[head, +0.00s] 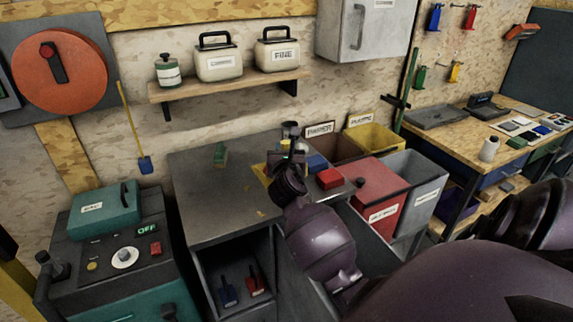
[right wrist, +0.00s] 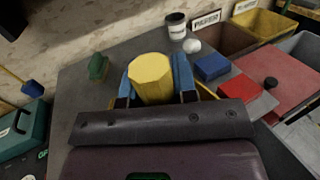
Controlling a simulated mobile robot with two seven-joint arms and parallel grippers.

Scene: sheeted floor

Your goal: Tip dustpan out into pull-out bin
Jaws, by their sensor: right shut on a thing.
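My right gripper (head: 286,160) is over the grey worktop (head: 205,205). In the right wrist view its two blue fingers (right wrist: 157,82) are shut on a yellow, many-sided thing (right wrist: 152,70). I cannot tell whether this is part of a dustpan. Small blue (head: 228,291) and red (head: 255,281) tools, perhaps dustpans or brushes, stand in the open cubby below the worktop. Right of the worktop are a red bin (head: 377,192) and a grey bin (head: 430,177). I cannot tell which bin pulls out. My left gripper is not in view.
A green brush-like thing (head: 220,154), a red block (head: 329,179) and a blue block (right wrist: 211,67) lie on the worktop. Brown (head: 338,148) and yellow (head: 375,138) bins stand behind. A teal machine (head: 105,235) is at the left.

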